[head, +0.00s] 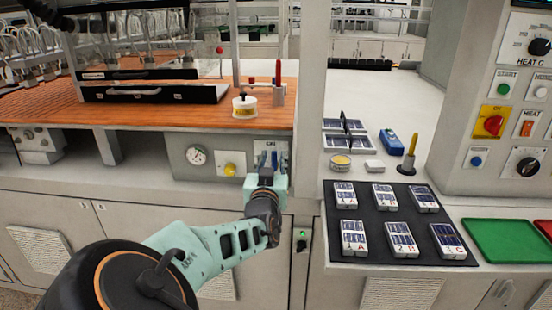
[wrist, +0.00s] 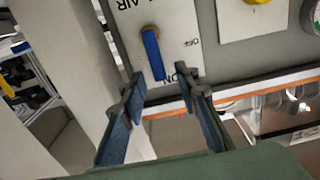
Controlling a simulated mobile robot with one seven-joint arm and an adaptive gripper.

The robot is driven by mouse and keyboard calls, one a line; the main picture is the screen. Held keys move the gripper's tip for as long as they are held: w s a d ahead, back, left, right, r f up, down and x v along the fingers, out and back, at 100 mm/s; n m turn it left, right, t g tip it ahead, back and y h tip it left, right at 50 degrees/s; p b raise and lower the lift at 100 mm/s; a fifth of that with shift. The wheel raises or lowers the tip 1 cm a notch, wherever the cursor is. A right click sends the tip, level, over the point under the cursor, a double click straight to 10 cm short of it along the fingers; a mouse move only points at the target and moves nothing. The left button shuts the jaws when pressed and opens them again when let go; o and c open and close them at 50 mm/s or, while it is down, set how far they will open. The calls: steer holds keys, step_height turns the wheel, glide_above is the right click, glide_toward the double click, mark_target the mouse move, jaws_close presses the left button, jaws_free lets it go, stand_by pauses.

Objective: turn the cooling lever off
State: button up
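The cooling lever (wrist: 153,55) is a blue handle on a pale plate (wrist: 200,18) lettered "AIR", "OFF" and "ON" in the wrist view. Its free end points towards the "ON" mark; "OFF" is off to its right side. My gripper (wrist: 159,85) is open and empty, its two fingers apart on either side of the lever's free end, seemingly just short of it. In the head view my gripper (head: 268,161) is in front of the same plate (head: 271,146) and largely hides the lever.
Left of the plate on the same panel are a yellow knob (head: 230,169) and a round gauge (head: 197,156). The orange worktop (head: 190,110) overhangs the panel. A pale upright post (head: 311,100) stands to the right, beside a black mat (head: 375,255) with several small packs.

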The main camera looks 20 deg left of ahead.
steer(key=shift+w, duration=0.35)
steer(key=shift+c, duration=0.6)
jaws_close()
